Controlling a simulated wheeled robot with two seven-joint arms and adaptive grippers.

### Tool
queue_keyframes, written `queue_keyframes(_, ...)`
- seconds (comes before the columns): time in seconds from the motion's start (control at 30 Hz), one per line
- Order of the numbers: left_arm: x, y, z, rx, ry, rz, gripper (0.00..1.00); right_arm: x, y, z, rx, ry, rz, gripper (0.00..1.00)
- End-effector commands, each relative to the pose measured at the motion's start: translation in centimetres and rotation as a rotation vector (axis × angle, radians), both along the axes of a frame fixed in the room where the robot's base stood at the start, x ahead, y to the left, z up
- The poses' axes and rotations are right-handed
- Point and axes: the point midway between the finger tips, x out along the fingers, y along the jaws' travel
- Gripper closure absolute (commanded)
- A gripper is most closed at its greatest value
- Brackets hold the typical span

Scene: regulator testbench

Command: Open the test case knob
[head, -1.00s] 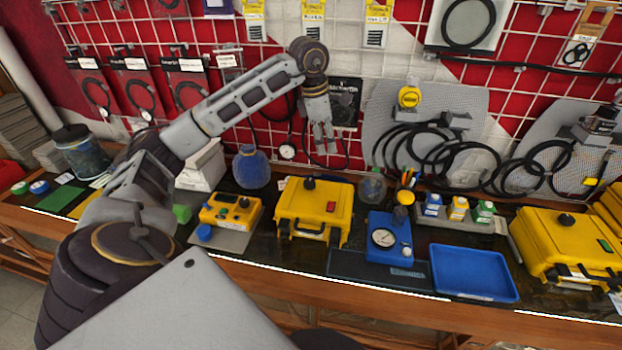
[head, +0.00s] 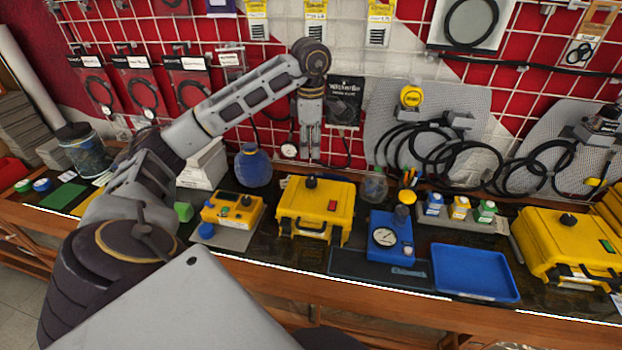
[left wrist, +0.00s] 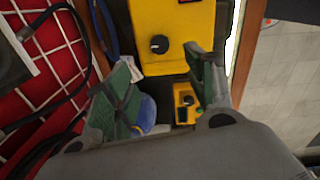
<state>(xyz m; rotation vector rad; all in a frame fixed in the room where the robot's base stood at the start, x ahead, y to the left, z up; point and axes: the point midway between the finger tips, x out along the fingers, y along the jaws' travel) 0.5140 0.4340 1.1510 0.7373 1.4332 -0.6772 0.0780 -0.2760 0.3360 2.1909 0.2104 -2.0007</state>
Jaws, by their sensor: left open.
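A yellow test case (head: 315,201) stands on the bench in the middle of the head view, with a black knob (head: 311,181) on its lid and a red switch. The case (left wrist: 172,18) and its knob (left wrist: 159,44) also show in the left wrist view. My left gripper (head: 309,153) is open and empty. It hangs fingers down, above and behind the case, apart from the knob. In the left wrist view the knob appears between and beyond the two green-padded fingers (left wrist: 160,62). My right gripper is not in view.
A yellow meter box (head: 232,210) and a blue round flask (head: 253,166) stand left of the case. A blue gauge unit (head: 390,238) and blue tray (head: 474,273) are right. Another yellow case (head: 560,250) with a knob stands far right. A wire-grid wall rises behind.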

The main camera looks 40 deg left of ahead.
Motion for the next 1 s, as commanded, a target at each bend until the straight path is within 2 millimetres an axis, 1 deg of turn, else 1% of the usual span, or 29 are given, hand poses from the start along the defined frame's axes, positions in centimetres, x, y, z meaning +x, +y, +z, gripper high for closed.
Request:
queue_keyframes(0.17,0.0,0.1,-1.2,0.001,0.002,0.001,0.45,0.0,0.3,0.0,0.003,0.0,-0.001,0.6)
queue_keyframes(0.5,0.1,0.1,-4.5,0.0,0.003,0.0,0.45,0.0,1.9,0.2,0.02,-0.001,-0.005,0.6)
queue_keyframes(0.67,0.1,0.2,-6.1,0.001,0.002,-0.001,0.45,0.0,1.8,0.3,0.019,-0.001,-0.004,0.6)
queue_keyframes(1.0,0.3,0.3,-9.8,0.001,0.002,0.0,0.45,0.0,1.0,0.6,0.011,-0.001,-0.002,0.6)
